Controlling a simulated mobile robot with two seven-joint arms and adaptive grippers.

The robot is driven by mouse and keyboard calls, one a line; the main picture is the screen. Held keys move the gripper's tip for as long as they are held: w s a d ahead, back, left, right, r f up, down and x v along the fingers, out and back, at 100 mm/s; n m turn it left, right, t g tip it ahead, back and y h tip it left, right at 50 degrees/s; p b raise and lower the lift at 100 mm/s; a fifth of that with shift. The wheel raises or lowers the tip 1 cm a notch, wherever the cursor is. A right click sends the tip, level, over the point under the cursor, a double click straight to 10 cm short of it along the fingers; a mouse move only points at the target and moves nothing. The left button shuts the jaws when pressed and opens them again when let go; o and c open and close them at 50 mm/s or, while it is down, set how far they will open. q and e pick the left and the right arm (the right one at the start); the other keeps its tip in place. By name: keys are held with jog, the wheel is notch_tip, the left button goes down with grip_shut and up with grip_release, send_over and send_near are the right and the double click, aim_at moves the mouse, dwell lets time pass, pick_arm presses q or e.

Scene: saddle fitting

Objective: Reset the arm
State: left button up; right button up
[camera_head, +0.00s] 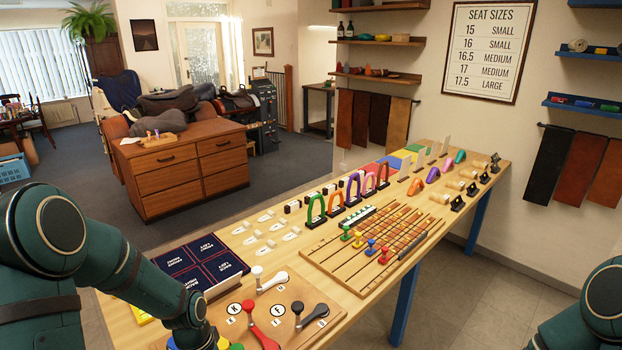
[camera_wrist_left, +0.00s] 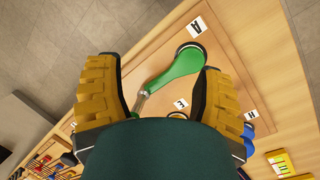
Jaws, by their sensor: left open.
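My left arm (camera_head: 70,240) comes in from the left in the head view and reaches down over the near end of the bench; its gripper is mostly cut off by the bottom edge. In the left wrist view my left gripper (camera_wrist_left: 158,78) is open, with ridged yellow fingers apart. A green lever (camera_wrist_left: 172,72) on the wooden board shows between and beyond the fingers, its round end toward the top. I cannot tell whether a finger touches it. Of my right arm (camera_head: 590,310), only part shows at the lower right; its gripper is out of view.
The wooden board carries a white lever (camera_head: 270,283), a red lever (camera_head: 262,335) and a black lever (camera_head: 312,315). Dark blue mats (camera_head: 205,262) lie to the left. Coloured arches (camera_head: 317,209) and a grooved board (camera_head: 340,262) with coloured sliders stand farther along the bench.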

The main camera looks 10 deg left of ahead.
pick_arm(q)
jog(key=s+d+f+n+t+h, duration=0.15)
jog(key=d+f, duration=0.35)
jog(key=d, duration=0.5)
jog(key=s+d+f+m+t, duration=0.1)
jog(key=s+d+f+t, duration=0.2)
jog(key=d, duration=0.6)
notch_tip(320, 180, down, 9)
jog(key=b, duration=0.8)
jog(key=shift+s+d+f+g, duration=0.15)
jog(key=shift+g, duration=0.3)
pick_arm(e)
notch_tip(320, 180, down, 9)
jog(key=s, duration=0.1)
jog(key=shift+a+r, duration=0.2)
jog(key=shift+a, duration=0.05)
